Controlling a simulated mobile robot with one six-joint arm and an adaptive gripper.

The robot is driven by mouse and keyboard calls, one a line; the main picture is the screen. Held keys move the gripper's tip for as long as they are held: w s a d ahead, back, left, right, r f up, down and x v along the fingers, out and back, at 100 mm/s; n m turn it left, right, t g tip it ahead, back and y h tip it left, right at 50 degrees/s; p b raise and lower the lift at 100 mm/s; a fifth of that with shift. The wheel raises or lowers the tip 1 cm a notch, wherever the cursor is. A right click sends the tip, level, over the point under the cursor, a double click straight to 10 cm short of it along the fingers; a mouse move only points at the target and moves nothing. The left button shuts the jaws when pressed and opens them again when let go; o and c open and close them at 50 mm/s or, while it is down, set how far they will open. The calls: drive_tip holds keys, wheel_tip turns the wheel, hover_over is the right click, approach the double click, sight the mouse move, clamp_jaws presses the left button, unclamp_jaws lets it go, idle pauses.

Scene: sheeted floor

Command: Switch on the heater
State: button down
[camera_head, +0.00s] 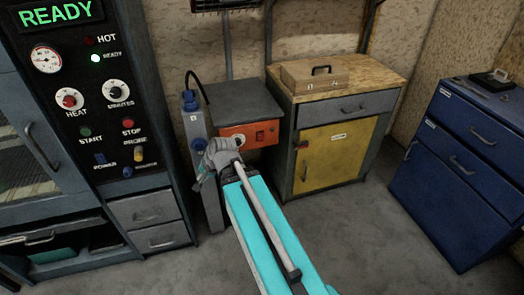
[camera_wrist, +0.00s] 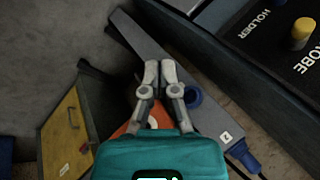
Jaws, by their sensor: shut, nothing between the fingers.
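A dark grilled unit that looks like a heater (camera_head: 225,4) is cut off at the top edge of the head view, above a pole. Below it stands a grey-topped box with an orange panel (camera_head: 236,133) that carries a red switch (camera_head: 260,136). My gripper (camera_head: 210,160) is shut and empty, in front of the grey post and left of the orange panel in the head view. In the wrist view the shut fingertips (camera_wrist: 158,66) point at the grey post, and part of the orange panel (camera_wrist: 122,130) shows behind them. The red switch is hidden there. I cannot tell whether the fingers touch anything.
A grey post (camera_head: 213,212) with blue sockets and a blue plug (camera_head: 189,100) stands beside the box. A control cabinet reading READY (camera_head: 105,165) is at left. A wooden-topped cabinet with a yellow door (camera_head: 335,157) and blue drawers (camera_head: 455,165) are at right. Floor is clear in front.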

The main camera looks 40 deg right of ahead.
sight(261, 140)
drive_tip(key=w+d+f+m+t+h+b, duration=0.1)
drive_tip(key=w+d+f+m+t+b, duration=0.2)
drive_tip(key=d+m+b, duration=0.35)
drive_tip(key=w+d+f+m+t+b, duration=0.2)
drive_tip(key=d+f+m+t+b, duration=0.2)
drive_tip(key=d+m+b, duration=0.25)
drive_tip(key=s+d+f+m+t+h+b, duration=0.1)
drive_tip(key=d+f+m+h+b, duration=0.1)
drive_tip(key=d+m+b, duration=0.3)
drive_tip(key=s+d+f+m+t+h+b, duration=0.2)
drive_tip(key=d+m+h+b, duration=0.3)
drive_tip(key=d+m, duration=0.6)
drive_tip(key=shift+s+d, duration=0.2)
drive_tip(key=shift+d, duration=0.7)
drive_tip(key=shift+w, duration=0.1)
drive_tip(key=x, duration=0.4)
drive_tip(key=b+x, duration=0.1)
drive_tip(key=x, duration=0.4)
drive_tip(key=b+x, duration=0.1)
drive_tip(key=x, duration=0.3)
drive_tip(key=shift+w+d+r, duration=0.2)
drive_tip(key=shift+w+r, duration=0.05)
drive_tip(key=shift+w, duration=0.2)
